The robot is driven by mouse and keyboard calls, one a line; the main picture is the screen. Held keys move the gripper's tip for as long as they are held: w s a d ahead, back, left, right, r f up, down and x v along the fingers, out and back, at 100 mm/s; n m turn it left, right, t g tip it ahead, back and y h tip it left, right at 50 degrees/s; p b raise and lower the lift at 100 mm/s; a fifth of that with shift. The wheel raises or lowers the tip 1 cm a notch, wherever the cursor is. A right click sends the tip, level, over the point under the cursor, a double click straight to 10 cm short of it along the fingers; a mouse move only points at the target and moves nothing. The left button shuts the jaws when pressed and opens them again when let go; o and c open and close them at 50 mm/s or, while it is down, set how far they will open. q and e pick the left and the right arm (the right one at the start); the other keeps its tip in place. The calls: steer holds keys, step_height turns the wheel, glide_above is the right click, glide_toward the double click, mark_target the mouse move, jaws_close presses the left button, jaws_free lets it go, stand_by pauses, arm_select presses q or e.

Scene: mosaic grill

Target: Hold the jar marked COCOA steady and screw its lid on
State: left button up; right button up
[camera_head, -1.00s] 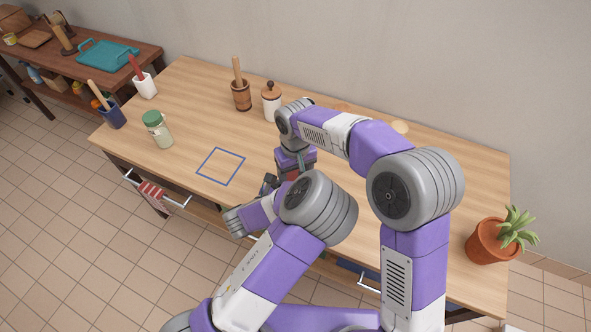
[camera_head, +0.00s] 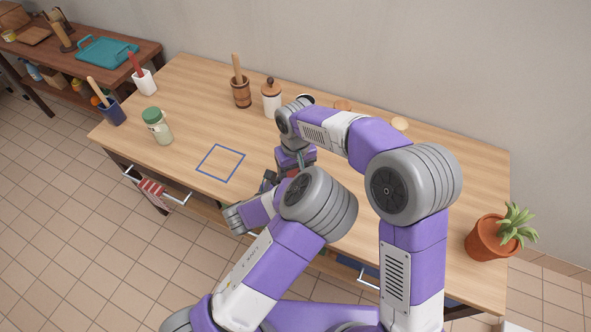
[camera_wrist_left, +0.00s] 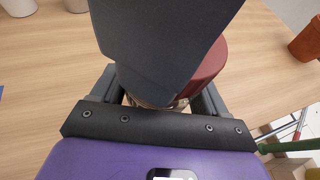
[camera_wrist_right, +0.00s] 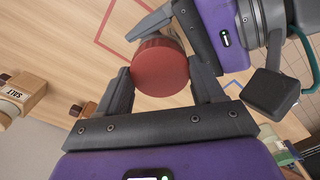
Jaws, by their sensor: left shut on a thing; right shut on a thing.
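The jar (camera_wrist_left: 150,101) shows as a strip of clear glass between the fingers of my left gripper (camera_wrist_left: 158,100), which is shut on it. Its label is hidden, so I cannot read COCOA. The round red lid (camera_wrist_right: 161,68) is between the fingers of my right gripper (camera_wrist_right: 160,80), which is shut on it. In the left wrist view the lid (camera_wrist_left: 209,69) is directly above the jar, partly behind my dark right gripper. I cannot tell how far it is seated. In the head view my arms cover most of both.
A blue square outline (camera_head: 240,154) marks bare table left of my grippers. A green-lidded jar (camera_head: 158,127), a wooden mortar (camera_head: 241,94) and a white canister (camera_head: 272,102) stand beyond. A potted plant (camera_head: 490,238) is at right. A box marked SALT (camera_wrist_right: 22,92) shows in the right wrist view.

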steer(key=shift+d+f, duration=0.1)
steer(key=shift+f, duration=0.45)
steer(key=shift+r, duration=0.1)
steer(key=shift+r, duration=0.3)
steer(key=shift+s+r, duration=0.1)
steer(key=shift+r, duration=0.35)
stand_by(0.9)
steer(key=shift+f, duration=0.85)
steer(key=shift+w+d+f, duration=0.1)
steer(key=shift+w, duration=0.1)
stand_by(0.6)
steer(key=shift+r, duration=0.3)
